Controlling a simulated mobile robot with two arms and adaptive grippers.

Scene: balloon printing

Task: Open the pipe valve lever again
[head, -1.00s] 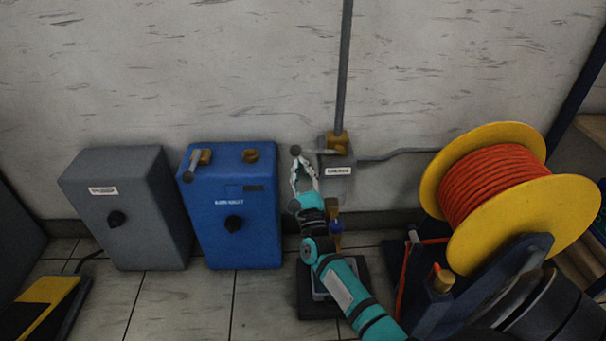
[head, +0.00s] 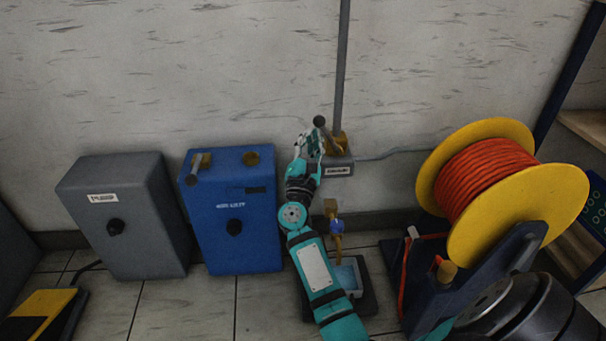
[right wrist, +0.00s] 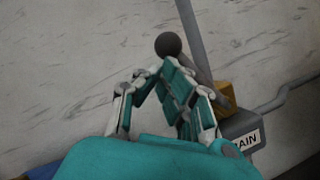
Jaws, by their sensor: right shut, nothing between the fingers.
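The pipe valve lever (head: 328,133) is a grey bar with a dark round knob (head: 319,121), on a brass valve body (head: 339,146) at the foot of the wall pipe. It slants up and to the left from the valve. In the right wrist view the knob (right wrist: 168,45) shows just beyond my fingers, and the bar runs down right to the brass body (right wrist: 232,96). My right gripper (head: 309,136) is shut and empty, just left of the lever and below the knob. I cannot tell whether it touches the bar. My left gripper is not in view.
A labelled grey box (head: 338,169) sits under the valve. A blue box (head: 235,215) and a grey box (head: 125,220) stand at left. A yellow reel (head: 545,200) with orange hose stands at right. A small brass tap (head: 333,210) is above a tray (head: 372,300).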

